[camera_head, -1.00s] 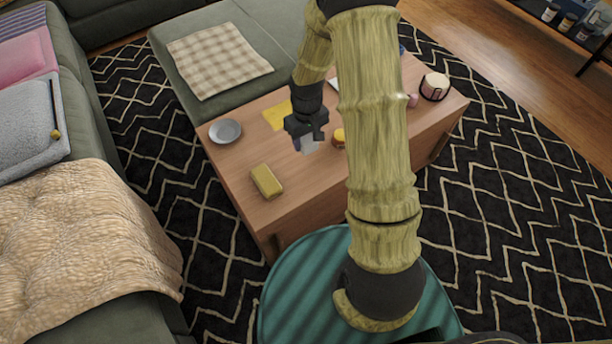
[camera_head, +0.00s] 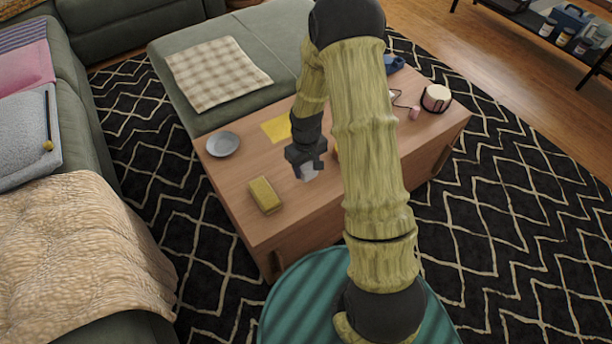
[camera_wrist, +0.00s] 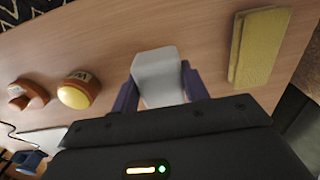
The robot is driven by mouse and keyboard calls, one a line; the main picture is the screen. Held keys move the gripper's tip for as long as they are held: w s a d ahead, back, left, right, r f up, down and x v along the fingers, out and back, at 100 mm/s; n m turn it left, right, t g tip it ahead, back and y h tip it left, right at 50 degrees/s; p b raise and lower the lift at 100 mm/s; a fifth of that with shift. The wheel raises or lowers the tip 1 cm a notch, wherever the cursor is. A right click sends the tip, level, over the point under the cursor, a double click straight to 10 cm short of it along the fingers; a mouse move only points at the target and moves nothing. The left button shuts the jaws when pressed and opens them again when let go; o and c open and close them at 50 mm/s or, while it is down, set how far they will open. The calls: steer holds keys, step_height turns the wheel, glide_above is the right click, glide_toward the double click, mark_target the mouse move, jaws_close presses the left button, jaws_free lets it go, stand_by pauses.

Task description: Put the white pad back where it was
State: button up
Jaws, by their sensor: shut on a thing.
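The white pad (camera_wrist: 158,78) is a pale, rounded block between the two purple fingers of my gripper (camera_wrist: 160,92) in the wrist view. My gripper is shut on it, with one finger on each side. In the head view, my gripper (camera_head: 308,164) is over the middle of the wooden table (camera_head: 235,185), and the pad (camera_head: 308,174) shows just below the fingers. I cannot tell whether the pad touches the table.
A yellow sponge-like block (camera_head: 264,195) lies left of my gripper, near the table's front. A grey plate (camera_head: 222,144) and yellow sheet (camera_head: 277,128) lie farther back. The wrist view shows a yellow-topped round object (camera_wrist: 78,90) and a pinkish object (camera_wrist: 28,95).

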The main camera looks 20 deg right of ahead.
mark_target(306, 165)
steer(key=shift+f+b, duration=0.75)
steer(key=shift+f, duration=1.05)
steer(key=shift+f, duration=0.15)
steer(key=o, duration=0.9)
step_height(306, 165, up, 11)
steer(key=p, duration=0.4)
steer(key=shift+p, duration=0.3)
steer(key=shift+r, duration=0.65)
